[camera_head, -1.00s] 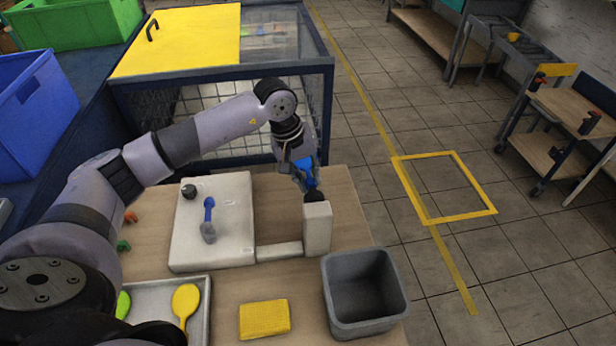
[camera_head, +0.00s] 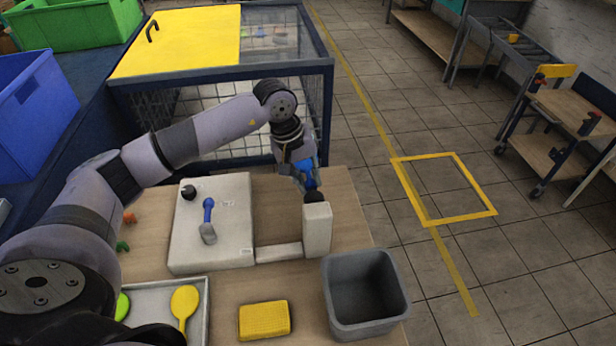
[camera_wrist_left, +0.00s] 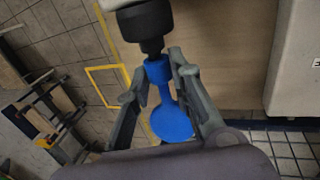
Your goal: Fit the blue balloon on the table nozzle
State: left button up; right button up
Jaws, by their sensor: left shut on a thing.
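My left gripper (camera_head: 308,182) is shut on a blue balloon (camera_head: 305,170). In the left wrist view the balloon (camera_wrist_left: 171,121) lies between the two fingers (camera_wrist_left: 160,85), its round end toward my wrist and its neck pointing outward. The balloon's mouth is at the tip of the black nozzle (camera_wrist_left: 150,35); I cannot tell whether it is around the tip or only against it. In the head view the nozzle (camera_head: 314,196) sits on a pale upright block (camera_head: 317,230). My right gripper is not in view.
A white machine bed (camera_head: 235,250) with a blue-handled tool (camera_head: 208,220) and a black knob (camera_head: 188,192) lies left of the block. A grey bin (camera_head: 338,322), a yellow sponge (camera_head: 264,320) and a tray (camera_head: 200,325) with balloons (camera_head: 184,302) stand in front. A yellow-topped cage (camera_head: 180,45) is behind.

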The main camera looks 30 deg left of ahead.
pick_arm(q)
jog(key=shift+s+d, duration=0.3)
jog(key=shift+s, duration=0.1)
dwell(0.4)
jog(key=o, duration=0.8)
jog(key=p+v, duration=0.3)
jog(key=v, duration=0.6)
dwell(0.3)
dwell(0.5)
